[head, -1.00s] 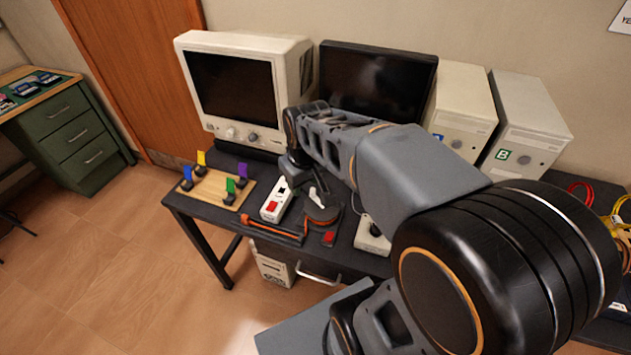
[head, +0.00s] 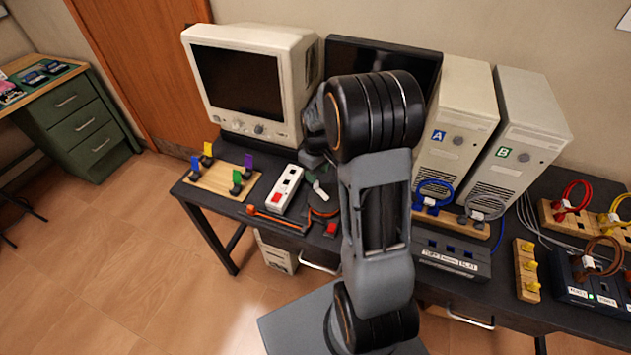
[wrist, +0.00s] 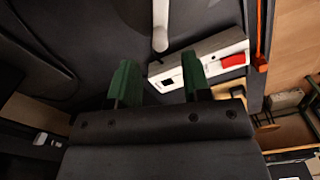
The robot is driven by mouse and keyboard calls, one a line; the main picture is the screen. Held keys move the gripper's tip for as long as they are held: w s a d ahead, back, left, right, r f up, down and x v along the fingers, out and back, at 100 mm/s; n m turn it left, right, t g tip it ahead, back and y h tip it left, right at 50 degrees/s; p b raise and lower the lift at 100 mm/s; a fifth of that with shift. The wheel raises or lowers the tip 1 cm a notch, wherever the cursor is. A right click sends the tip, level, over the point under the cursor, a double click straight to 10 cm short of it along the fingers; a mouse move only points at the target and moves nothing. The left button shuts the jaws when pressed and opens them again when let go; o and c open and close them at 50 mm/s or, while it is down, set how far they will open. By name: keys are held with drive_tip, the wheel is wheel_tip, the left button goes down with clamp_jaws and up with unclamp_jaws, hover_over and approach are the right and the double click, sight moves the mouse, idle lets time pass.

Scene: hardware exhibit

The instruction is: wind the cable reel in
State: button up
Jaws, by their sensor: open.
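The cable reel (head: 325,205) is a dark round body with an orange rim and a pale handle (head: 320,190) on the dark desk, partly hidden behind my arm. An orange cable or bar (head: 278,221) lies to its left along the desk front. A small red block (head: 331,229) is in front of it. In the wrist view my gripper (wrist: 160,82) is open, its two green fingers apart with nothing between them. A pale rod (wrist: 160,25), seemingly the handle, stands beyond the fingertips and apart from them. In the head view the gripper is mostly hidden.
A white power strip (head: 284,189) with a red switch lies left of the reel; it also shows in the wrist view (wrist: 205,62). A wooden board (head: 215,182) with coloured flags is farther left. A CRT monitor (head: 240,80) and a dark screen (head: 352,58) stand behind.

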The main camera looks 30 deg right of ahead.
sight(325, 198)
drive_tip(key=shift+f, duration=2.55)
drive_tip(key=shift+c, duration=0.2)
clamp_jaws()
drive_tip(key=shift+a, duration=0.2)
drive_tip(key=shift+d, duration=0.2)
